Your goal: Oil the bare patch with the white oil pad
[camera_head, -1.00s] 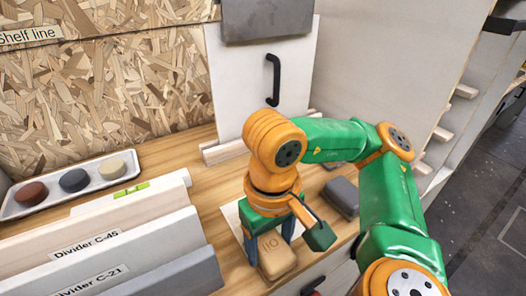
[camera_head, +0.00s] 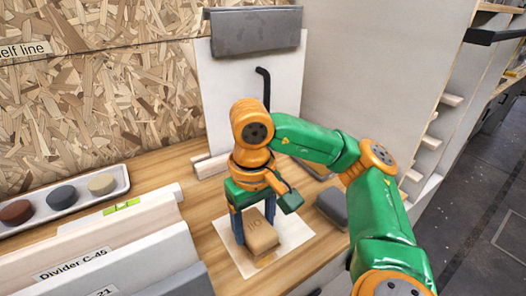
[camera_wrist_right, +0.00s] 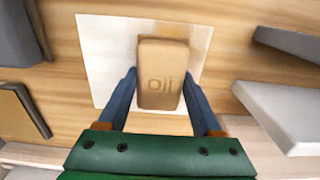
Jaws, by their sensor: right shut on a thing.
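A tan block marked "oil" (camera_head: 262,236) is between the blue fingers of my right gripper (camera_head: 254,226), which is shut on it. In the right wrist view the block (camera_wrist_right: 160,75) is held by its sides, over a pale square sheet (camera_wrist_right: 110,55). The sheet (camera_head: 291,228) lies on the wooden worktop. A faint tan area (camera_wrist_right: 200,38) shows on the sheet beside the block; the rest under the block is hidden. I cannot tell whether block and sheet touch. I see no white oil pad. My left gripper is not in view.
A tray (camera_head: 123,178) with brown, dark grey and cream round pieces is at the left. Labelled dividers (camera_head: 110,255) stand in front of it. A dark grey block (camera_head: 332,207) lies right of the sheet. A pale panel with a black handle (camera_head: 225,100) stands behind.

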